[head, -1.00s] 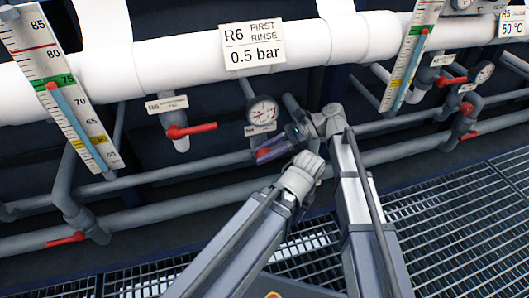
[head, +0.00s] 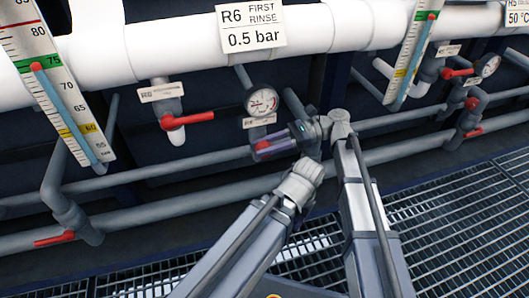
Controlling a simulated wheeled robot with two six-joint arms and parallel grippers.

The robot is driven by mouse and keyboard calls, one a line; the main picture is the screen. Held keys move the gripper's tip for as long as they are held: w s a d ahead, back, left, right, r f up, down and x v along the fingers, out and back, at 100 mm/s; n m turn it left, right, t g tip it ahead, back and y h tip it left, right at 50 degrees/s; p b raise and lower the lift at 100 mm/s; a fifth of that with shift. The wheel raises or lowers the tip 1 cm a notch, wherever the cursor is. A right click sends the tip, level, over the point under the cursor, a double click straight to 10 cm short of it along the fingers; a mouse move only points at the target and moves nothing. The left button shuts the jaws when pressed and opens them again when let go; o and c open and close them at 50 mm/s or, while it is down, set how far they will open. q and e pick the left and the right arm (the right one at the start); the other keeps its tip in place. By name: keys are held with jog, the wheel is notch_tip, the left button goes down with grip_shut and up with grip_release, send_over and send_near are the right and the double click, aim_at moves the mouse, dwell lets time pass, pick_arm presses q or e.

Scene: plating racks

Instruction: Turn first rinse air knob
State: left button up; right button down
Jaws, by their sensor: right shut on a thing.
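The R6 FIRST RINSE sign (head: 250,27) reads 0.5 bar on the white pipe. Below it is a round pressure gauge (head: 261,101) with a small label plate (head: 260,122) under it. The gauge's needle is too small to read surely. My right gripper (head: 268,147) is just below that plate, with its purple-grey fingers pointing left. It is shut on a red knob (head: 262,145), which is mostly hidden between the fingers. The knob's turn angle cannot be told. My left gripper is not seen.
A red lever valve (head: 188,119) stands to the left of the gauge, with another red lever (head: 54,239) at lower left. Thermometer scales (head: 58,88) flank the area. Grey pipes (head: 160,171) run behind my gripper. Metal grating (head: 450,215) covers the lower right.

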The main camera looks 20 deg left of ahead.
jog(key=c, duration=0.8)
grip_release()
jog(key=shift+c, duration=0.2)
jog(key=p+v, duration=0.1)
jog(key=v, duration=0.6)
jog(key=shift+w+d, duration=0.2)
jog(key=shift+d, duration=0.15)
